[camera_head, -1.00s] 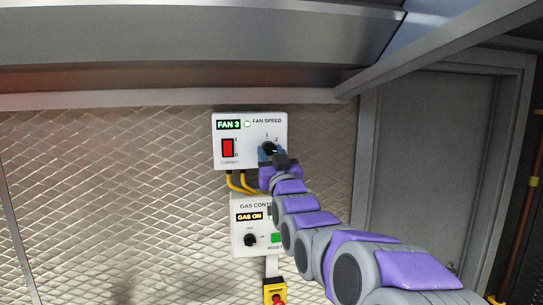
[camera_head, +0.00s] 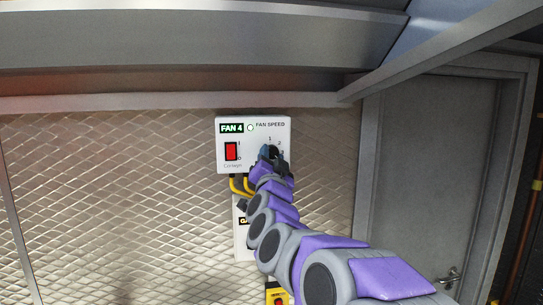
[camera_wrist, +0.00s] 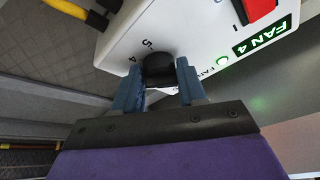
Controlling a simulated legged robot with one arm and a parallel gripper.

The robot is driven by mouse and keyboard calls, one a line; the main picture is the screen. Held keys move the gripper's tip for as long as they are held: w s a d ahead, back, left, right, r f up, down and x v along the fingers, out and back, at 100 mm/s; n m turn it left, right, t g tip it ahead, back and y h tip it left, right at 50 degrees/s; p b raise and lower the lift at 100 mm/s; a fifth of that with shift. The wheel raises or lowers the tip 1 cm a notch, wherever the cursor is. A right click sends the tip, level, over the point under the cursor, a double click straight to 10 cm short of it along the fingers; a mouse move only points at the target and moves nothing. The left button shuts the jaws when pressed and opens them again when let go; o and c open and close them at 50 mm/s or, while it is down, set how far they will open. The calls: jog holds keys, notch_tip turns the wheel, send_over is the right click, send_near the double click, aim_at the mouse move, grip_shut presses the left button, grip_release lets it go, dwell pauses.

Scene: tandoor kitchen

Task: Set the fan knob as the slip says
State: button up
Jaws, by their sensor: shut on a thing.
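The fan box (camera_head: 224,150) is a white panel on the wall in the head view, marked FAN SPEED. Its display (camera_head: 232,128) reads FAN 4, and it shows again in the wrist view (camera_wrist: 264,40). The black fan knob (camera_wrist: 158,66) sits between the two blue fingers of my gripper (camera_wrist: 158,78), which is shut on it. Numbers 4 and 5 show beside the knob in the wrist view. In the head view my gripper (camera_head: 273,155) covers most of the knob; numbers 1 and 2 show above it. I see no slip.
A red switch (camera_head: 231,151) is on the fan box's left side. Below it, yellow cables (camera_head: 236,185) lead to a gas box (camera_head: 241,246), mostly behind my arm. A yellow box with a red button (camera_head: 278,297) is lower. A metal hood (camera_head: 200,45) hangs above; a grey door (camera_head: 430,160) stands right.

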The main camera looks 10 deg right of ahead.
jog(key=shift+a+m+g+h+p, duration=0.15)
jog(key=shift+m+g+h+p, duration=0.4)
jog(key=shift+m, duration=1.15)
jog(key=o, duration=1)
jog(key=shift+s+a+f, duration=0.15)
jog(key=shift+s+f, duration=0.05)
jog(key=shift+s, duration=0.25)
jog(key=b+v, duration=0.1)
jog(key=v, duration=1.5)
jog(key=shift+a+f+b, duration=0.1)
jog(key=shift+f+b, duration=0.15)
jog(key=shift+b, duration=0.1)
